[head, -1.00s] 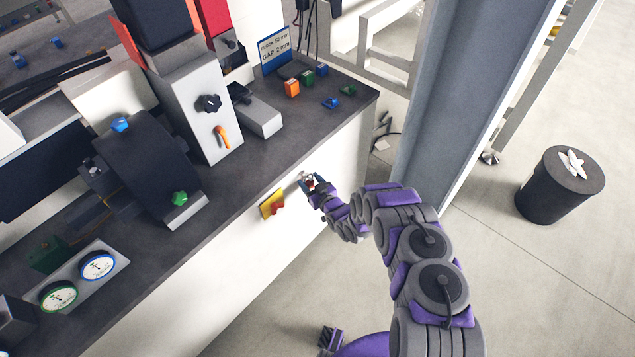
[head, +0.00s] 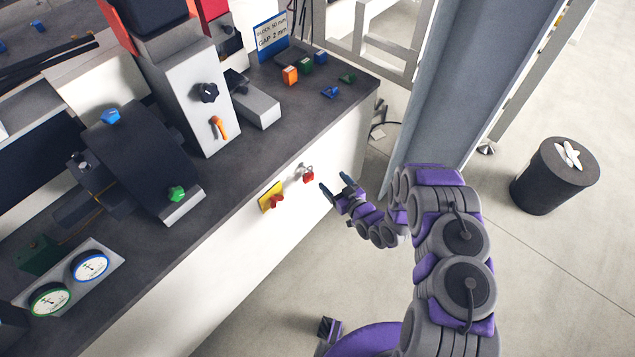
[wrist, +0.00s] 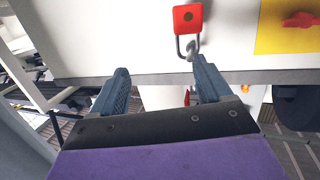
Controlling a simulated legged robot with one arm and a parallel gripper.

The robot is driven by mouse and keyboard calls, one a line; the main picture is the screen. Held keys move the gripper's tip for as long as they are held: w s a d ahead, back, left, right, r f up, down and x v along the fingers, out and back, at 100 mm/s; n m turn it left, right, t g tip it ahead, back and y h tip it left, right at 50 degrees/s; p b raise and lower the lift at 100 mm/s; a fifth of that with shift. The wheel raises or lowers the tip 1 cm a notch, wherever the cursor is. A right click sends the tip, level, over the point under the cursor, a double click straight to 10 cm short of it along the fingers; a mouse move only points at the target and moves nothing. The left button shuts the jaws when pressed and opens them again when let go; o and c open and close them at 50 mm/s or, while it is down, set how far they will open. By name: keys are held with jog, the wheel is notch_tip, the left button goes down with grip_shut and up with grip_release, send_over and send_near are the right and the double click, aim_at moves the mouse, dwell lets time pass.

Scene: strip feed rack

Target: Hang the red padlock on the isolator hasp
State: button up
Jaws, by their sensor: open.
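The red padlock (head: 308,177) hangs at the small metal isolator hasp (head: 302,170) on the white front panel, right of the yellow isolator plate (head: 271,197) with its red handle. In the wrist view the padlock (wrist: 187,18) shows its red body and grey shackle, and the shackle appears looped around the end of the hasp (wrist: 193,52). My gripper (head: 335,182) is open and empty, to the right of the padlock and apart from it. In the wrist view the fingers of my gripper (wrist: 160,76) stand wide apart with nothing between them.
The dark bench top (head: 245,165) overhangs the panel, with coloured blocks (head: 304,69) near its right corner. A grey column (head: 455,80) stands close to the right. A black bin (head: 553,180) is farther right; the floor between is clear.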

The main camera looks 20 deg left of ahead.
jog(key=shift+w+d+r+m+t+h+p, duration=0.5)
jog(key=shift+w+d+r+m+t+h, duration=0.65)
jog(key=shift+w+d+r, duration=2.55)
jog(key=shift+w+d+r+m+t+h+p, duration=0.7)
jog(key=shift+w+d+r+m+h, duration=1.05)
jog(key=shift+w+r, duration=3.55)
jog(key=s+d+r+g+h, duration=0.35)
jog(key=s+d+r, duration=0.25)
jog(key=d+r, duration=0.35)
jog(key=s+d+r+m+g+h, duration=0.1)
jog(key=s+d+r+g, duration=0.15)
jog(key=s, duration=0.65)
jog(key=s+d+r+m+g+h, duration=0.1)
jog(key=s+d+r+g+h, duration=0.2)
jog(key=s, duration=0.7)
jog(key=s+d+r+m+g, duration=0.1)
jog(key=s+d+r, duration=0.25)
jog(key=s, duration=0.55)
jog(key=s+a+r+g, duration=0.1)
jog(key=s+r+g, duration=0.1)
jog(key=s, duration=1)
jog(key=s+a+r+m+g, duration=0.1)
jog(key=s+g, duration=0.3)
jog(key=s, duration=0.8)
jog(key=shift+s+r, duration=0.3)
jog(key=shift+r, duration=0.35)
